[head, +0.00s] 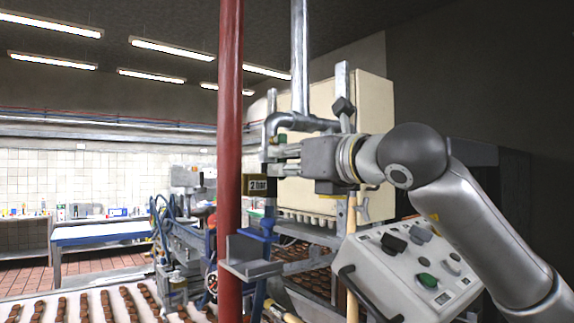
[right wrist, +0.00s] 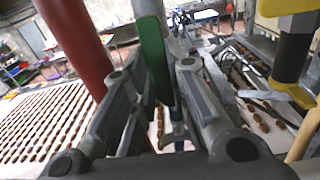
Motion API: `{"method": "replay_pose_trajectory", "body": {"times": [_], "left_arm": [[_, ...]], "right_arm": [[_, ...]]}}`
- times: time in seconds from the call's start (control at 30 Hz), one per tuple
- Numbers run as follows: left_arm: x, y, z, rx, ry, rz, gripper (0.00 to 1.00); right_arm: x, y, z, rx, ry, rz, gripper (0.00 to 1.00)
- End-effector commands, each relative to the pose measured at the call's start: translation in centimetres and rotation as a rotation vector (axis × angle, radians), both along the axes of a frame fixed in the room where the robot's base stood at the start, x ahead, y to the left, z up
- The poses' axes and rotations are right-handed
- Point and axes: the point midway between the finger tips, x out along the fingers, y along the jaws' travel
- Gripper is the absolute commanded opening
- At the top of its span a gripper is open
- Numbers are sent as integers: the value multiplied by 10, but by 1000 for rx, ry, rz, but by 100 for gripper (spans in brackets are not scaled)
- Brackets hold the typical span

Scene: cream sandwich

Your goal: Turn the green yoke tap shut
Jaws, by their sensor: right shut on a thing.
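The green yoke tap shows in the right wrist view as an upright green lever (right wrist: 154,58) between my right gripper's fingers (right wrist: 157,75). In the head view my right gripper (head: 277,158) reaches in from the right, level with the grey bent pipe (head: 290,121), just right of the red pipe. Its fingers are shut on the green lever. My left gripper is not in view.
A red vertical pipe (head: 229,110) stands close left of the gripper. A "2 bar" sign (head: 257,185) sits below the fingers. A cream cabinet (head: 372,100) is behind, and a control box (head: 410,268) lies below my right arm. Brown sandwiches lie in rows on a white belt (head: 90,300).

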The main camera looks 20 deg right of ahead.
Motion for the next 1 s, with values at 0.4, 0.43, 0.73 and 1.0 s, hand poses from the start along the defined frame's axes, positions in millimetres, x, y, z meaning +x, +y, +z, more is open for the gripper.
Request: {"method": "replay_pose_trajectory", "body": {"times": [0.4, 0.43, 0.73, 1.0], "left_arm": [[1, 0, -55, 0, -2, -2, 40], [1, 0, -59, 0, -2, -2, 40], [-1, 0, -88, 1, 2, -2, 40], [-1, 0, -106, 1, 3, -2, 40]], "right_arm": [[-5, 11, -4, 275, 97, 2, 0], [-5, 12, -3, 302, 107, 2, 0], [-8, 20, 4, 570, 205, 1, 0], [-10, 26, 12, 813, 293, 0, 0]]}}
